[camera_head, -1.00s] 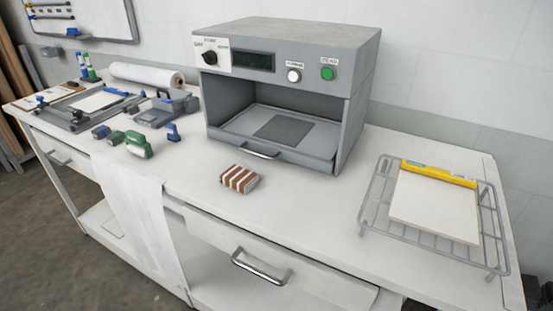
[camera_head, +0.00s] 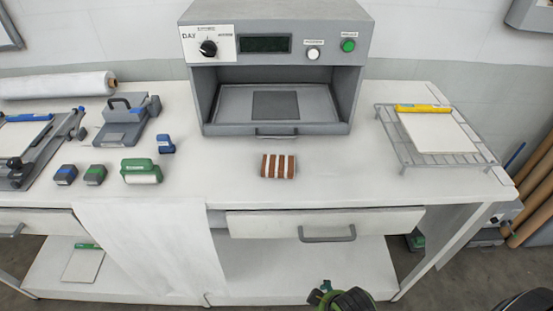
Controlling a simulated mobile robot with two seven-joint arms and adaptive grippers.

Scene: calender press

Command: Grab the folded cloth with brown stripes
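The folded cloth with brown stripes (camera_head: 278,166) is a small brown-and-white bundle. It lies flat on the white worktable (camera_head: 220,180), in front of the grey press and just behind the table's front edge. A dark part with green pieces, which looks like my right gripper (camera_head: 328,295), shows at the bottom edge, below and in front of the cloth and well apart from it. My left gripper is not in view.
The grey press (camera_head: 275,60) stands open behind the cloth. A wire rack (camera_head: 440,155) with a white board is at right. Green (camera_head: 141,170) and blue (camera_head: 166,144) hand tools sit at left. A drawer handle (camera_head: 327,238) juts out below the tabletop. Table around the cloth is clear.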

